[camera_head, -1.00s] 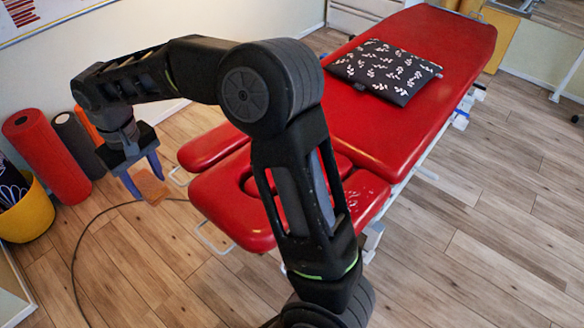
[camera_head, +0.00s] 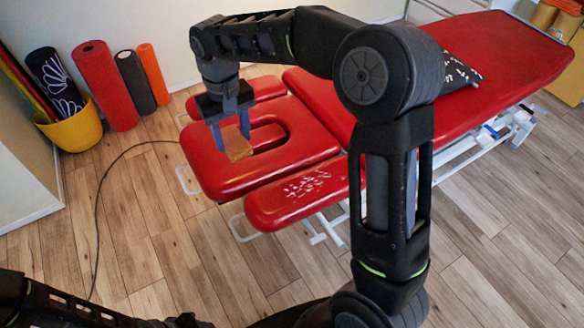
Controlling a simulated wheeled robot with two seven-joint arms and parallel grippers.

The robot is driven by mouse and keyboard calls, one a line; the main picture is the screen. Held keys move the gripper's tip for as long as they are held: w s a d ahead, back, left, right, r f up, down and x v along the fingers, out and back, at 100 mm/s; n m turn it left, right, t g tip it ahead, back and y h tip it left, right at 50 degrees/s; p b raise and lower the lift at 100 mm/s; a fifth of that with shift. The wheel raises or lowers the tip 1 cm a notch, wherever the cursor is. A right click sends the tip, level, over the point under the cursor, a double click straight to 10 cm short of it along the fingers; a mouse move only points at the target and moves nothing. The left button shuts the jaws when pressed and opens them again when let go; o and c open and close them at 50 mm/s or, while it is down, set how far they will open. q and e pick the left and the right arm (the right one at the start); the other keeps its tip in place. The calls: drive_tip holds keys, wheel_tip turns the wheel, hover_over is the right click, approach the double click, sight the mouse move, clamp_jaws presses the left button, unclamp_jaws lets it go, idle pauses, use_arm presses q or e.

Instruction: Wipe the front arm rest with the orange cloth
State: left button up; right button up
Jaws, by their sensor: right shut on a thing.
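The orange cloth (camera_head: 238,147) is a small folded brown-orange pad. My right gripper (camera_head: 231,132) is shut on it, pointing down. In the picture the cloth overlaps the red headrest (camera_head: 222,178) beside its face opening; I cannot tell whether it touches. The front arm rest (camera_head: 270,208) is the red pad on the near side of the table, with white specks (camera_head: 307,184) on top. The cloth is apart from it, farther back and to the left. Part of my left arm shows at the lower left; its gripper is not visible.
The red treatment table (camera_head: 500,50) runs to the upper right, with a patterned dark pillow (camera_head: 455,73) partly behind my right arm. Another arm rest (camera_head: 262,88) is on the far side. A yellow bucket (camera_head: 75,130) and foam rollers (camera_head: 105,85) stand left. A cable crosses the floor.

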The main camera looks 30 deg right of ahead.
drive_tip(key=s+d+f+b, duration=0.5)
drive_tip(key=d+f, duration=0.5)
drive_tip(key=f, duration=0.2)
drive_tip(key=shift+s+d, duration=0.2)
drive_tip(key=shift+s, duration=0.45)
drive_tip(key=shift+f, duration=0.2)
